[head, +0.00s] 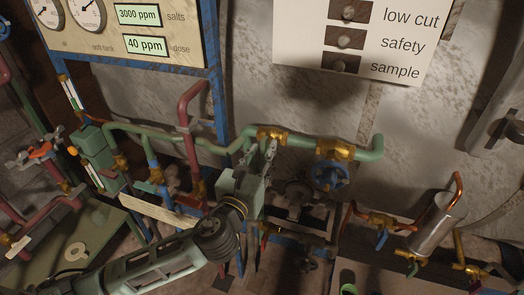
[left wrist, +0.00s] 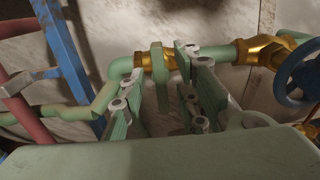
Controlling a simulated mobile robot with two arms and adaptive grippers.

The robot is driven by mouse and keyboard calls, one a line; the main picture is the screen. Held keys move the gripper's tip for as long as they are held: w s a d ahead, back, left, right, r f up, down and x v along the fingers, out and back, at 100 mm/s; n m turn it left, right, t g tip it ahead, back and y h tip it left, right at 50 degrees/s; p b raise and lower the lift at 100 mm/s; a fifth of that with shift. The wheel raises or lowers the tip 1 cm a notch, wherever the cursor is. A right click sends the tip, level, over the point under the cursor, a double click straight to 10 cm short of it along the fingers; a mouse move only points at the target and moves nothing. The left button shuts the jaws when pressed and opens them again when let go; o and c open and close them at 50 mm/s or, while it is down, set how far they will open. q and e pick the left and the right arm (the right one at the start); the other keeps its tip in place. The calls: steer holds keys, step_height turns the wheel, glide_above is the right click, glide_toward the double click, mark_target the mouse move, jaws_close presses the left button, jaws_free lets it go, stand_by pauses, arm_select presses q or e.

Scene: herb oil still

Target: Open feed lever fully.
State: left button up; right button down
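A green lever (left wrist: 158,76) hangs down from a brass valve (left wrist: 144,61) on the green pipe; I take it for the feed lever, though no label shows. The same brass valve is in the head view (head: 272,134), where the lever is hard to separate from my fingers. My left gripper (head: 262,155) is raised just below this valve. In the left wrist view its two fingers (left wrist: 160,82) are apart, with the lever between them and a visible gap to the right finger. Contact on the left is unclear. My right gripper is not in view.
Right of the lever, a second brass valve (head: 335,150) carries a blue handwheel (head: 330,176). A maroon pipe (head: 188,125) and blue post (head: 217,100) stand left. A gauge panel (head: 130,30) and a label board (head: 365,40) are above. A metal cylinder (head: 432,228) stands right.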

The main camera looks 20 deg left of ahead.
arm_select(q)
steer(key=shift+w, duration=0.4)
steer(key=shift+c, duration=0.5)
jaws_close()
steer(key=shift+a+f+n, duration=0.15)
steer(key=shift+n, duration=2.9)
steer(key=shift+a+f+n, duration=0.15)
steer(key=shift+n, duration=2.85)
steer(key=shift+a+f+n, duration=0.15)
steer(key=shift+n, duration=2.9)
